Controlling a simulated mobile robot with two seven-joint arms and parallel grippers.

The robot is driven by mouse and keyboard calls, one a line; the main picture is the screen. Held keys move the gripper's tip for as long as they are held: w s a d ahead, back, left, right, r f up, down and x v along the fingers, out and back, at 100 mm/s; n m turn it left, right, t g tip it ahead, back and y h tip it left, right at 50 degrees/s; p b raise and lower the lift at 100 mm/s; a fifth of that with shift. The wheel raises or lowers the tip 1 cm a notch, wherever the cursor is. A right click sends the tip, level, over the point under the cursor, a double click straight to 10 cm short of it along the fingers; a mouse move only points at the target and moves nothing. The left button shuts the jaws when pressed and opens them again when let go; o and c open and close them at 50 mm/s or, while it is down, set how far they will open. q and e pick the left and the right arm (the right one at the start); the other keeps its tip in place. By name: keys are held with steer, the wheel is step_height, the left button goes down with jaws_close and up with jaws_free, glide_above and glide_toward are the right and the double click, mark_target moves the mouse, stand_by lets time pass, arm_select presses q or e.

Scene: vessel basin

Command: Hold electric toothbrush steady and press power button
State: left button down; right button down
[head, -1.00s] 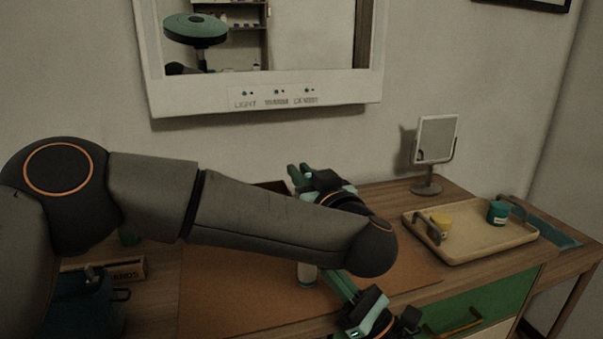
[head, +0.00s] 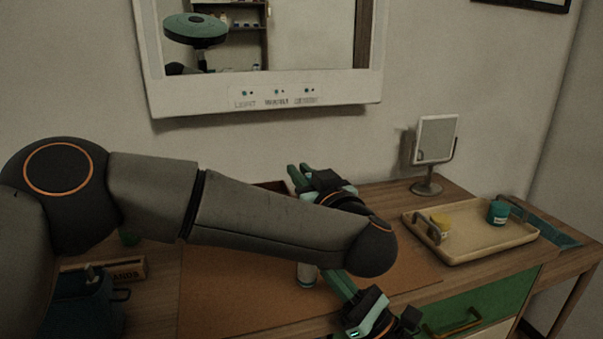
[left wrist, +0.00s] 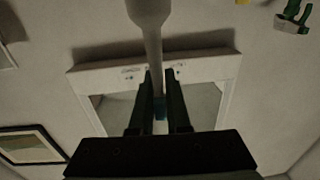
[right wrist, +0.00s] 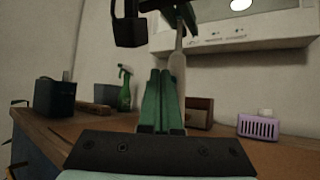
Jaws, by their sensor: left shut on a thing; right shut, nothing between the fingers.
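The electric toothbrush has a pale body (left wrist: 150,12) and a thin neck ending in a teal tip in the left wrist view. My left gripper (left wrist: 157,75) is shut on its neck; this gripper (head: 298,170) also shows beyond my left forearm in the head view. In the right wrist view the toothbrush (right wrist: 177,68) hangs roughly upright behind the shut, empty fingers of my right gripper (right wrist: 163,80). In the head view my right gripper (head: 338,283) is beside a white piece with a teal edge, apparently the toothbrush's lower end (head: 306,274). The forearm hides its middle. I cannot see the power button or tell contact.
A dark bin (head: 85,305) is at left. The right wrist view shows a green spray bottle (right wrist: 124,92) and lilac basket (right wrist: 258,127).

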steer(key=shift+w, duration=0.1)
steer(key=shift+w+a, duration=0.2)
steer(key=shift+w, duration=0.1)
steer(key=shift+w+a+r, duration=0.15)
steer(key=shift+w, duration=0.3)
stand_by(0.8)
steer(key=shift+s, duration=0.15)
steer(key=shift+s+f, duration=0.15)
steer(key=shift+f, duration=0.1)
steer(key=shift+s+f, duration=0.1)
steer(key=shift+s, duration=0.35)
steer(key=shift+s+d+r, duration=0.1)
steer(key=shift+s+d, duration=0.35)
steer(key=shift+s, duration=0.45)
steer(key=shift+s+d+r, duration=0.1)
steer(key=shift+s+d, duration=0.3)
steer(key=shift+s, duration=0.45)
steer(key=shift+s+d, duration=0.45)
steer(key=shift+s, duration=0.45)
